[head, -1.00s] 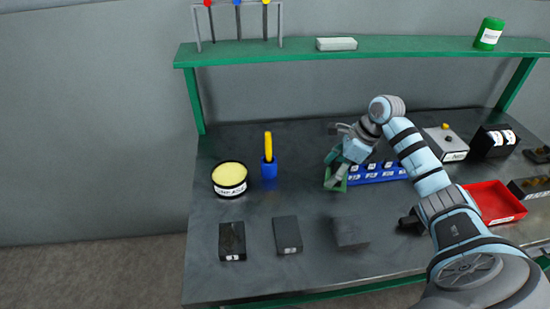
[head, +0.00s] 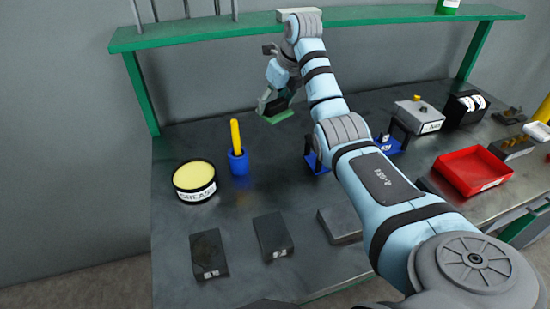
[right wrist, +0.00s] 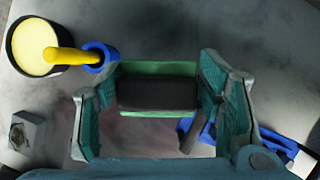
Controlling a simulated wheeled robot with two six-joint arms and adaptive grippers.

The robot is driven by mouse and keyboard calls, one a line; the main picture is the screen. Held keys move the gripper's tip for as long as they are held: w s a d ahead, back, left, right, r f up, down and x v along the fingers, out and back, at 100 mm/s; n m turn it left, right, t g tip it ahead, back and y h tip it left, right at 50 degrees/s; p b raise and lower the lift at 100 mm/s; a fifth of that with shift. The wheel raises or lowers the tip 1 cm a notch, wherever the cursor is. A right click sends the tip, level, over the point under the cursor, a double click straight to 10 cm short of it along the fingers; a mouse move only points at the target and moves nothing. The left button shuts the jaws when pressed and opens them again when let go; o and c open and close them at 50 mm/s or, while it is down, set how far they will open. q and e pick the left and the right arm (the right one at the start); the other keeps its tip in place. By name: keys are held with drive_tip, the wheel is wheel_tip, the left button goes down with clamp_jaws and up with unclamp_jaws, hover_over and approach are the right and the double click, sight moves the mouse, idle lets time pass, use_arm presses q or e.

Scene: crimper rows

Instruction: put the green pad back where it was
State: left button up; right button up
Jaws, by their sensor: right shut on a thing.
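The green pad (head: 279,117) is a flat green piece with a dark grey block on it. It is in my right gripper (head: 272,102), held above the back of the bench. In the right wrist view the pad's green edge (right wrist: 158,68) shows on both sides of the dark block (right wrist: 157,94), between the fingers of my right gripper (right wrist: 160,100). The blue rack (head: 315,163) stands on the bench, partly hidden behind my right arm. My left gripper is not in view.
A yellow tin labelled GREASE (head: 195,178) and a blue cup (head: 238,163) with a yellow stick stand left of the gripper. Several dark blocks lie in front. A red tray (head: 470,172) is at right. A green shelf (head: 200,31) runs above the bench's back.

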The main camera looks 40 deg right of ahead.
wheel_tip(320, 180, down, 15)
drive_tip(key=shift+d+f+b, duration=0.1)
drive_tip(key=shift+d+b, duration=0.05)
drive_tip(key=shift+b, duration=0.8)
drive_tip(key=shift+d+f, duration=0.1)
drive_tip(key=shift+f, duration=0.2)
drive_tip(key=shift+f, duration=0.1)
drive_tip(key=o, duration=1.1)
drive_tip(key=p+v, duration=0.2)
drive_tip(key=v, duration=1)
